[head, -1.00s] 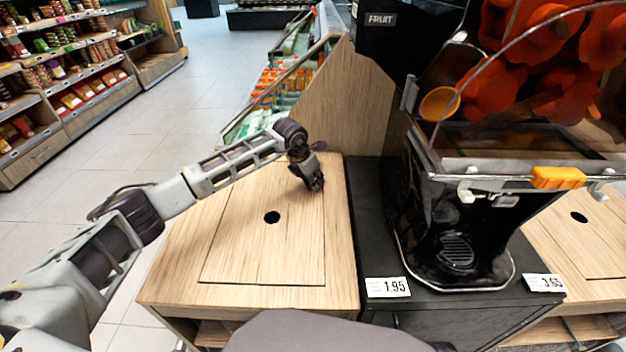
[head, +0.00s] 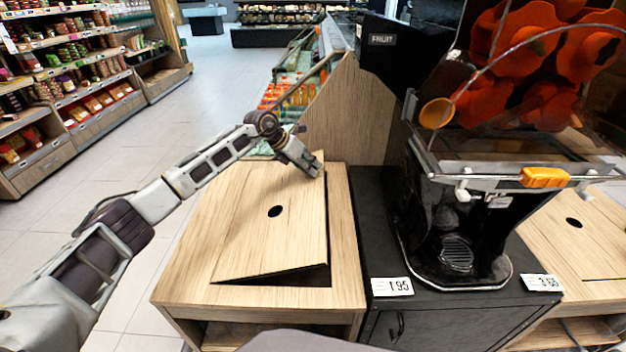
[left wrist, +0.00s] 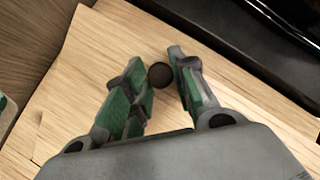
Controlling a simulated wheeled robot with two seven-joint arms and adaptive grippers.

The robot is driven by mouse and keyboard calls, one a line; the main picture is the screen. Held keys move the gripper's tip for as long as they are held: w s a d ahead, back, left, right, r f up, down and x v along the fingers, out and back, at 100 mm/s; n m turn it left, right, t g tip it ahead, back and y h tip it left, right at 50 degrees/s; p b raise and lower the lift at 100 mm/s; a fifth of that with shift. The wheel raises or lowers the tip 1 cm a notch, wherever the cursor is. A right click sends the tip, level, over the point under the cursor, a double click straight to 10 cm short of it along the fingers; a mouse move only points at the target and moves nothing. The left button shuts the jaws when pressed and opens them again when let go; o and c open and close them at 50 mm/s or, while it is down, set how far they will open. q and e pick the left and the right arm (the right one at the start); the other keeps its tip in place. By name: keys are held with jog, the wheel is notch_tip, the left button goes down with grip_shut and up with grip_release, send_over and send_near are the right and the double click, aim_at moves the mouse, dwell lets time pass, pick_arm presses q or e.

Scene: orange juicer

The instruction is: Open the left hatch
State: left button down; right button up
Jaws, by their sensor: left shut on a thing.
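The left hatch (head: 262,225) is a light wooden panel with a round dark hole, set in the top of the left wooden counter (head: 341,240). It is tilted, with its right side raised; a dark gap shows at its front right corner and along its right edge. My left gripper (head: 314,168) is shut on the hatch at its far right corner. In the left wrist view the gripper's green-padded fingers (left wrist: 158,75) stand apart over the wood, and the dark hole (left wrist: 160,75) shows between them. The exact contact is hard to see. My right gripper is out of view.
A black juicer (head: 455,235) with an orange-handled front bar (head: 545,178) stands right of the hatch on a black cabinet. A wooden side panel (head: 352,115) rises behind the hatch. A right counter (head: 560,235) has its own holed panel. Open floor lies to the left.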

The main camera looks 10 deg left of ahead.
pick_arm(q)
jog(key=s+a+r+n+t+h+b, duration=0.1)
jog(key=s+a+r+t+h, duration=0.1)
jog(key=a+r+h, duration=0.65)
jog(key=s+a+r+n+t+h+b, duration=0.1)
jog(key=a+r+b, duration=0.1)
jog(key=a, duration=0.6)
jog(key=s+a+r+t+h+b, duration=0.1)
jog(key=s+a+r+h+b, duration=0.1)
jog(key=a, duration=0.7)
jog(key=shift+r+n+b, duration=0.4)
jog(key=shift+r+b, duration=0.45)
jog(key=shift+b, duration=0.3)
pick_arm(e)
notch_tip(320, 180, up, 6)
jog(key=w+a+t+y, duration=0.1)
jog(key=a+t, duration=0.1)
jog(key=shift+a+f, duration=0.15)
pick_arm(q)
jog(key=shift+s, duration=0.1)
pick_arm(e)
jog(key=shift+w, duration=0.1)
pick_arm(q)
jog(key=c, duration=1.2)
grip_release()
jog(key=shift+a, duration=0.15)
jog(key=shift+v, duration=5.9)
